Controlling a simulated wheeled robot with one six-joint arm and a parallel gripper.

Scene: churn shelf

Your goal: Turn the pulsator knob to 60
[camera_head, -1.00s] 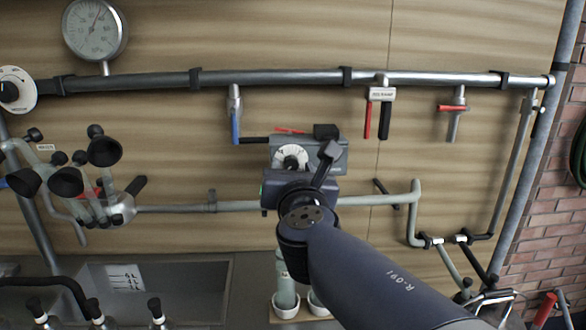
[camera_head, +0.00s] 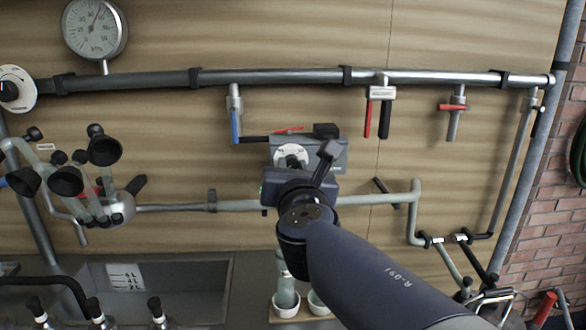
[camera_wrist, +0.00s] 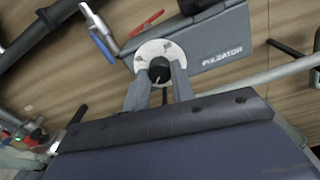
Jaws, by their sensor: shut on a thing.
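The pulsator (camera_head: 323,153) is a grey box on the wood-panelled wall; its label reads in the wrist view (camera_wrist: 215,42). Its knob (camera_wrist: 159,70) is black, on a white round dial (camera_wrist: 147,53) with small dark marks that are too blurred to read. The dial also shows in the head view (camera_head: 291,152), partly covered by my wrist. My gripper (camera_wrist: 160,74) is shut on the knob, one grey finger on each side. In the head view my arm hides the fingertips and the knob.
A steel pipe (camera_head: 270,78) runs above the pulsator, with a blue-handled valve (camera_head: 235,115) close at its upper left and red and black levers (camera_head: 377,115) at right. A thinner pipe (camera_head: 375,199) runs below. A milking cluster (camera_head: 90,180) hangs at left, above a sink (camera_head: 170,285).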

